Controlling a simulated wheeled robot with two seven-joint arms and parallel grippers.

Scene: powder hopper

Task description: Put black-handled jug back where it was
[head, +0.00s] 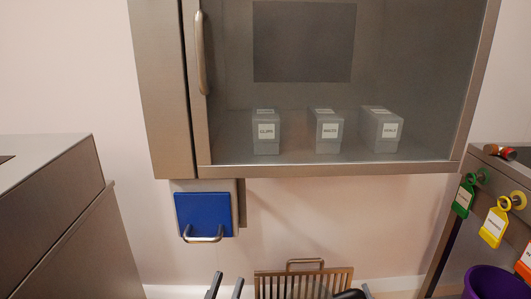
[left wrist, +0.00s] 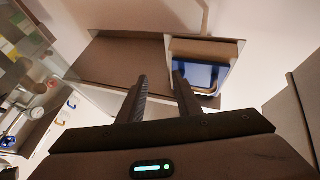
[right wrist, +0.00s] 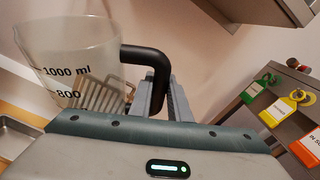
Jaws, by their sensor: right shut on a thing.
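The black-handled jug (right wrist: 75,65) is a clear measuring jug with "1000 ml" and "800" marks, large at the left of the right wrist view. My right gripper (right wrist: 163,92) is shut on its black handle (right wrist: 145,55) and holds it roughly upright. In the head view only a dark bit of the handle (head: 350,294) shows at the bottom edge; most of the jug is out of sight there. My left gripper (head: 225,286) is open and empty, below the blue-fronted box; its two parted fingers also show in the left wrist view (left wrist: 160,92).
A glass-fronted wall cabinet (head: 310,168) holds three labelled grey boxes (head: 328,125). A blue panel with a handle (head: 203,213) hangs under it. A slatted metal rack (head: 300,283) is low in the middle. At right are coloured tags (head: 493,226) and a purple bin (head: 490,283).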

